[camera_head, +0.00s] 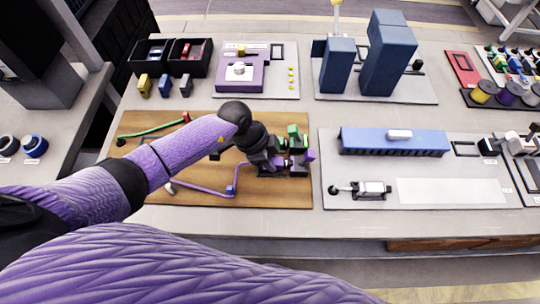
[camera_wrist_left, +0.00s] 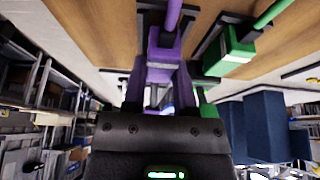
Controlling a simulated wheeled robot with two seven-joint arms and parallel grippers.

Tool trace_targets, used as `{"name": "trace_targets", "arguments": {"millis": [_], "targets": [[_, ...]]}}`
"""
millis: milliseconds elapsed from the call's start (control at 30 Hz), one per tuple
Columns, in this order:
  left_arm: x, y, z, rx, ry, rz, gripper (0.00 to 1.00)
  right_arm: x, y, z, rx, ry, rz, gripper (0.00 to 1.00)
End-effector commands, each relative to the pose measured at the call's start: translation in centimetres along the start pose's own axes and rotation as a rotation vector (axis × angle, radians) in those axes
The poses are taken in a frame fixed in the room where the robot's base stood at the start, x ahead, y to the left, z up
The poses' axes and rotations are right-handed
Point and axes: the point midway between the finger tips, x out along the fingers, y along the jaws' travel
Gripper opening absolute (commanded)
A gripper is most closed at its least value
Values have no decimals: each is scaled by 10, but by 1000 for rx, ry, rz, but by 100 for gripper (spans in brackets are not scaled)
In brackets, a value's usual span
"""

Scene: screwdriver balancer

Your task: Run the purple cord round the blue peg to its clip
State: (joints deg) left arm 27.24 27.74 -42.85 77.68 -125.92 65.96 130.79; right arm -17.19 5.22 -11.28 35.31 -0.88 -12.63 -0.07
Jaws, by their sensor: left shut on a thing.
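The purple cord (camera_head: 203,192) lies on the wooden board (camera_head: 215,134), runs along its front part and bends at the blue peg (camera_head: 231,190) toward my left gripper. My left gripper (camera_head: 284,167) is at the board's right side, shut on a purple block at the cord's end (camera_wrist_left: 163,47). Purple cord also shows in the left wrist view (camera_wrist_left: 174,14), running up from that block. A purple piece (camera_head: 310,155) shows just right of the gripper. The gripper hides the clip area, so I cannot tell whether the block sits in a clip. My right gripper is out of view.
A green cord (camera_head: 152,129) lies at the board's back left, near a red piece (camera_head: 186,117). Green blocks (camera_head: 295,132) stand close behind my left gripper; a green block (camera_wrist_left: 229,57) is beside it. A grey panel with a blue block (camera_head: 395,143) lies to the right.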

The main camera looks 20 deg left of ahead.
Motion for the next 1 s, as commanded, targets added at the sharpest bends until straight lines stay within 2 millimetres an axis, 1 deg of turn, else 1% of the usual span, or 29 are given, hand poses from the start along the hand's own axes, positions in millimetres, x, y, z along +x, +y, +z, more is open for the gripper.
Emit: {"name": "trace_targets", "arguments": {"millis": [200, 633, 1000], "targets": [[1, 0, 0, 0, 0, 0, 0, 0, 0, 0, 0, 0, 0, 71], [11, 0, 5, 0, 0, 0, 0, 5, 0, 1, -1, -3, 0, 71], [11, 0, 5, 0, 0, 0, 0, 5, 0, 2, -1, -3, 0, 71]]}}
